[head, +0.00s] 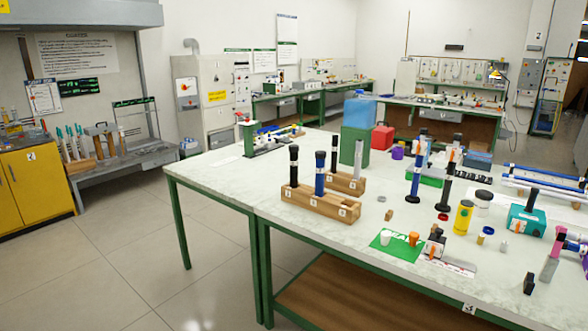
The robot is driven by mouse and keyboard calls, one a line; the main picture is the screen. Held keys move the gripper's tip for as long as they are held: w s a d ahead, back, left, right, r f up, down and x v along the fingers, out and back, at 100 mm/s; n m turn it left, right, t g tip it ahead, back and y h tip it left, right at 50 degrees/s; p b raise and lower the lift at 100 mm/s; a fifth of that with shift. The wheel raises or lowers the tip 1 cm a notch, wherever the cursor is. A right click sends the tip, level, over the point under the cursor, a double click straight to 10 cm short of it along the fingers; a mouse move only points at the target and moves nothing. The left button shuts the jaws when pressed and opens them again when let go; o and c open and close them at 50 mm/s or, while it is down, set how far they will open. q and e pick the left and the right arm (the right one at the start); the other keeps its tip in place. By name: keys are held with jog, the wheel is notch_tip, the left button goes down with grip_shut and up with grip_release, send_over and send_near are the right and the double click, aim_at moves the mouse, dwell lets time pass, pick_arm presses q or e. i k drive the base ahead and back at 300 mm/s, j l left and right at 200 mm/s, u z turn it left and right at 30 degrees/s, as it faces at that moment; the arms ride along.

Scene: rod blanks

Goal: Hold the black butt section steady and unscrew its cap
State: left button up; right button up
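A black rod section (294,168) with a black top stands upright in a wooden block stand (312,203). A blue rod section (320,175) with a black top stands beside it. A slimmer black section (334,152) and a pale grey rod (358,158) stand in a second wooden block (346,182) behind. Another black section (447,184) with a white band stands upright on a round black base, next to a blue one (416,178). I cannot tell which black one is the butt section with the cap. Neither of my grippers is in view.
The marble-topped table (225,181) is clear at its left. A green mat (400,250) with small cups, a yellow canister (463,217), a teal box (526,221), a blue jug (359,112) and a red container (382,137) crowd the middle and right.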

aim_at(293, 156)
jog(key=i+j+z, duration=0.2)
jog(key=i+j, duration=0.3)
jog(key=i, duration=0.35)
jog(key=i+j+z, duration=0.2)
jog(key=i+j, duration=0.5)
jog(key=i, duration=0.05)
